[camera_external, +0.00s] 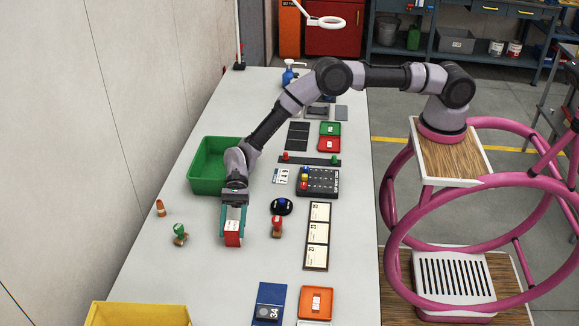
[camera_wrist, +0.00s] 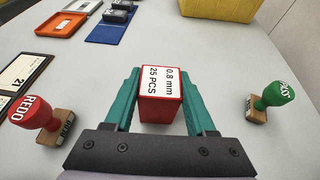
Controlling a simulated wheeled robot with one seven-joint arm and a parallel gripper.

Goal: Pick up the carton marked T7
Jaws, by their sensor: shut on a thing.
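A small red carton (camera_external: 232,239) with a white label is between the teal fingers of my gripper (camera_external: 234,222), low over the grey table. In the wrist view the same carton (camera_wrist: 160,108) shows "0.8 mm 25 PCS" on its top label. The fingers of my gripper (camera_wrist: 160,92) are shut on its two sides. No T7 mark is readable on the faces in view. I cannot tell whether its bottom touches the table.
A red REDO stamp (camera_wrist: 38,115) stands left of the carton and a green stamp (camera_wrist: 275,97) right of it in the wrist view. A green bin (camera_external: 199,188) lies behind my gripper. A yellow bin (camera_external: 135,315) and an orange tray (camera_external: 316,304) are at the front.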

